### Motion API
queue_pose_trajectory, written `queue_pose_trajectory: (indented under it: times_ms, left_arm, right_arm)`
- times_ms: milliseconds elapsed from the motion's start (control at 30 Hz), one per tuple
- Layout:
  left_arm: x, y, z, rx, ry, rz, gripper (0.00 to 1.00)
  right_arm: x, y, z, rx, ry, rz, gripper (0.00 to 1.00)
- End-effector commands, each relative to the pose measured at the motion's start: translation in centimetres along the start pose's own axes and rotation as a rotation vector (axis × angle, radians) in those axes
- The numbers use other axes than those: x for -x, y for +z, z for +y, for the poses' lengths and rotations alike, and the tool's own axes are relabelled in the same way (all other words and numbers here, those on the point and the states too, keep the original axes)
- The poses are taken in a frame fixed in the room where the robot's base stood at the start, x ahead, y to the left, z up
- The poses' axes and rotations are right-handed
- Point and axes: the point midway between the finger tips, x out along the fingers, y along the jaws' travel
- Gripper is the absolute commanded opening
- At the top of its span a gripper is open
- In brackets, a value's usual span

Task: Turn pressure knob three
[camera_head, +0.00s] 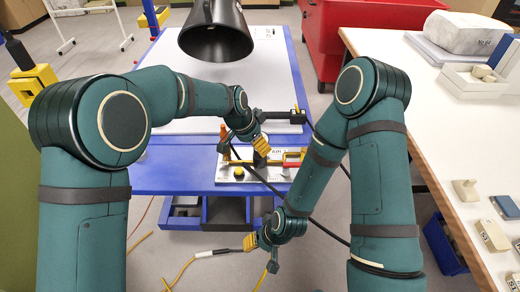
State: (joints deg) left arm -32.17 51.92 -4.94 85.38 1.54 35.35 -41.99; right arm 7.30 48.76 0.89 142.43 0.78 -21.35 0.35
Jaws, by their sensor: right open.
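A pale panel (228,179) with small printed labels sits on the front edge of the blue-framed table. It carries a yellow round knob (239,172) and red and yellow fittings (293,160). I cannot tell which part is pressure knob three. My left gripper (243,147) is over the panel's back left part, its fingers apart; it hides part of the panel, and I cannot tell if it touches anything. My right gripper (261,254) is open and empty, in front of and below the panel, clear of it.
A black cone-shaped hood (216,38) hangs over the white tabletop (275,70). A dark bar-shaped tool (285,116) lies behind the panel. A bench (440,130) with fossil blocks and small boxes stands right. Cables run across the floor. A red bin (345,30) stands behind.

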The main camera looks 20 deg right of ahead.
Motion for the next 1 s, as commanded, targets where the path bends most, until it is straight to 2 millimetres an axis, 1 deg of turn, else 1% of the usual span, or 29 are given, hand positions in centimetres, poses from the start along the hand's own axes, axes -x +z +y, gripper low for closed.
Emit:
queue_pose_trajectory:
  times_ms: [33,100,300,633,667,700,767,800,833,1000]
  left_arm:
    - [-1.0,0.0,0.1,-0.001,0.001,-0.002,0.57]
    - [-2.0,0.0,0.0,0.000,0.000,-0.001,0.57]
    - [-3.7,0.0,0.0,0.001,0.000,0.000,0.57]
    - [-4.0,0.0,0.0,0.000,-0.001,0.001,0.57]
    - [-4.0,0.0,0.0,0.000,-0.001,0.001,0.59]
    - [-4.0,0.0,0.0,0.000,-0.001,0.001,0.45]
    - [-4.0,0.0,0.0,0.000,0.000,0.001,0.24]
    - [-4.0,0.0,0.0,0.000,0.000,0.001,0.10]
    - [-4.0,0.0,0.0,0.000,0.000,0.001,0.05]
    - [-4.0,0.0,0.0,0.001,0.000,0.000,0.04]
  right_arm:
    - [-0.1,0.0,0.0,0.000,0.000,-0.001,0.48]
    - [-0.1,0.1,0.0,0.001,0.000,-0.001,0.48]
    - [-0.2,0.1,0.1,0.001,0.000,-0.002,0.48]
    - [-0.2,0.1,0.1,0.001,0.000,-0.002,0.48]
    - [-0.2,0.1,0.1,0.001,0.000,-0.002,0.48]
    - [-0.2,0.1,0.1,0.001,0.000,-0.002,0.48]
    - [-0.2,0.1,0.1,0.001,0.000,-0.002,0.48]
    - [-0.2,0.1,0.1,0.001,0.000,-0.002,0.48]
    - [-0.2,0.1,0.1,0.001,0.000,-0.002,0.48]
    - [-0.2,0.1,0.1,0.001,0.000,-0.002,0.48]
